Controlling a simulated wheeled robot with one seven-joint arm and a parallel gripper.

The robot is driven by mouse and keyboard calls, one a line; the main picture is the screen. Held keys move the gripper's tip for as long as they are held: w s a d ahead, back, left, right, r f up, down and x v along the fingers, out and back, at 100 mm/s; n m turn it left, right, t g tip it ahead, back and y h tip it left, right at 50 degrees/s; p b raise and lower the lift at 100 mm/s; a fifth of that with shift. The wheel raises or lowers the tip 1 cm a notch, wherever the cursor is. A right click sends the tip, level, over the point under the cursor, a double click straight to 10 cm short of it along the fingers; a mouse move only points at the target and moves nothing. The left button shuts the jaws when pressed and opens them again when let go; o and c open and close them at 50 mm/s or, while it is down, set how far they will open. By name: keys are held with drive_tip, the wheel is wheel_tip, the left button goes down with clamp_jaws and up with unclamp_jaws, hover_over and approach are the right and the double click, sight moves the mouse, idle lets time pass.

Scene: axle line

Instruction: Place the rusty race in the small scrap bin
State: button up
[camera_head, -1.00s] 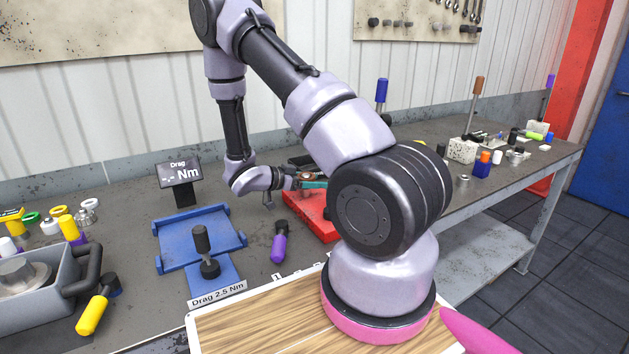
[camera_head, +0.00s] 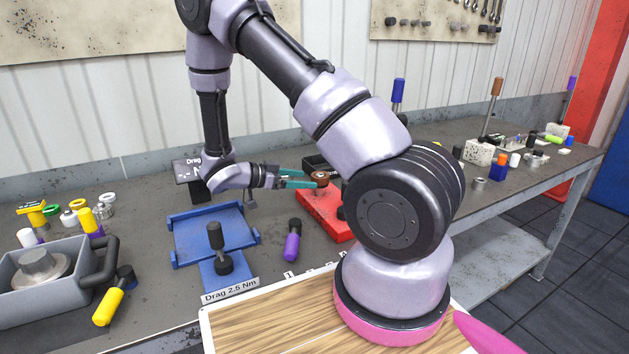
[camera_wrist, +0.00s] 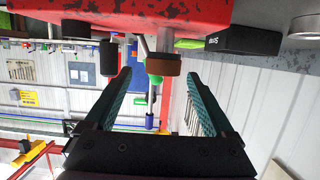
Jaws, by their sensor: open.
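The rusty race (camera_head: 320,178), a small brown ring, sits raised above the red stand (camera_head: 325,208) in the head view. In the wrist view the race (camera_wrist: 163,65) shows just beyond and between the fingertips. My gripper (camera_head: 304,178) is open, its teal fingers pointing right at the race; the wrist view shows the gap between the fingers (camera_wrist: 158,82) empty. I cannot tell whether a finger touches the race. A dark box (camera_head: 318,162) stands behind the stand, partly hidden; a black box (camera_wrist: 248,40) with a small white label shows in the wrist view. It may be the small scrap bin.
A blue tray (camera_head: 240,220) with a dark knobbed tool (camera_head: 216,240) is left of the stand. A grey bin (camera_head: 45,295) stands at far left. My arm hides part of the bench right of the stand.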

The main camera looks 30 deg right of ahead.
drive_tip(key=shift+a+r, duration=0.15)
drive_tip(key=shift+a, duration=0.35)
drive_tip(key=s+a+r+n+t+y, duration=0.2)
drive_tip(key=s+r+n+y, duration=0.2)
drive_tip(key=r, duration=0.6)
drive_tip(key=s+a+r+n+t+y, duration=0.2)
drive_tip(key=s+r+n+y, duration=0.2)
drive_tip(key=s+r+y, duration=0.3)
drive_tip(key=s+a+r+n+t+y, duration=0.2)
drive_tip(key=s+r+n+y, duration=0.3)
drive_tip(key=r, duration=0.9)
drive_tip(key=s, duration=0.2)
drive_tip(key=shift+s+r+y, duration=0.2)
drive_tip(key=shift+s+y, duration=0.1)
drive_tip(key=shift+s, duration=0.05)
drive_tip(key=shift+o, duration=0.5)
drive_tip(key=shift+s+a+r+n+t, duration=0.1)
drive_tip(key=shift+r+n+t, duration=0.1)
drive_tip(key=shift+n+t, duration=0.1)
drive_tip(key=n+g+h, duration=0.2)
drive_tip(key=n+g, duration=0.5)
drive_tip(key=n, duration=1.5)
hover_over(320, 173)
drive_tip(key=f, duration=2.5)
drive_tip(key=shift+s+a+f, duration=0.25)
drive_tip(key=shift+a+f, duration=0.1)
drive_tip(key=shift+f, duration=0.05)
drive_tip(key=f, duration=0.5)
drive_tip(key=shift+w+d+f, duration=0.1)
drive_tip(key=shift+d, duration=0.2)
